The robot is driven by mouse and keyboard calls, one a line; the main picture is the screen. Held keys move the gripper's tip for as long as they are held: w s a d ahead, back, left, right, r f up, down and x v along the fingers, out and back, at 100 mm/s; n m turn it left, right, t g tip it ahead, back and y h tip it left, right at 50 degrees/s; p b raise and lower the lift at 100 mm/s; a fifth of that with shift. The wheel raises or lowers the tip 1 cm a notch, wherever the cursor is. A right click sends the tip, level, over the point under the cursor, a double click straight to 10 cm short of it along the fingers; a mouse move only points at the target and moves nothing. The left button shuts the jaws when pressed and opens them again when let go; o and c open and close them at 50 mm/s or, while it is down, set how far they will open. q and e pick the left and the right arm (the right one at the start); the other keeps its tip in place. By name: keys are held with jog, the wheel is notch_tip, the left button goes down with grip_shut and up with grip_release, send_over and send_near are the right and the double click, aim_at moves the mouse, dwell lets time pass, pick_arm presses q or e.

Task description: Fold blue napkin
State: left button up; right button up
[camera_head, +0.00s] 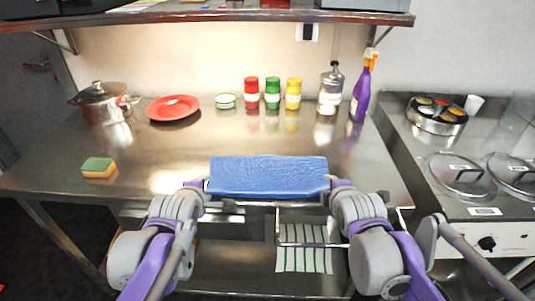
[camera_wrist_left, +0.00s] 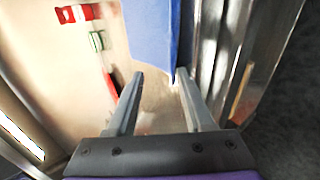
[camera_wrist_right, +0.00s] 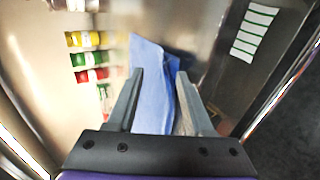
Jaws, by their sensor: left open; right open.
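The blue napkin (camera_head: 268,176) lies as a flat rectangle at the front edge of the steel table. My left gripper (camera_head: 207,186) is at its left end and my right gripper (camera_head: 330,183) is at its right end. In the left wrist view the napkin (camera_wrist_left: 152,32) lies just ahead of the left gripper's open fingers (camera_wrist_left: 160,75). In the right wrist view the napkin (camera_wrist_right: 153,95) reaches between the right gripper's open fingers (camera_wrist_right: 161,74), with one corner raised. I cannot tell whether either finger pair touches the cloth.
The steel table (camera_head: 185,150) is clear behind the napkin. A sponge (camera_head: 98,168), a pot (camera_head: 104,102), a red plate (camera_head: 173,108), several jars and a purple spray bottle (camera_head: 362,92) stand farther off. A striped towel (camera_head: 304,258) hangs below the front edge.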

pick_arm(q)
jog(key=shift+s+r, duration=0.1)
jog(key=shift+r, duration=0.2)
pick_arm(e)
jog(key=shift+s+r, duration=0.1)
jog(key=shift+r, duration=0.2)
pick_arm(q)
jog(key=s+r, duration=0.5)
jog(key=r, duration=0.3)
jog(key=shift+s+r, duration=0.15)
jog(key=shift+s, duration=0.25)
pick_arm(e)
jog(key=s+r, duration=0.5)
jog(key=r, duration=0.3)
jog(key=shift+s+r, duration=0.15)
jog(key=shift+s, duration=0.25)
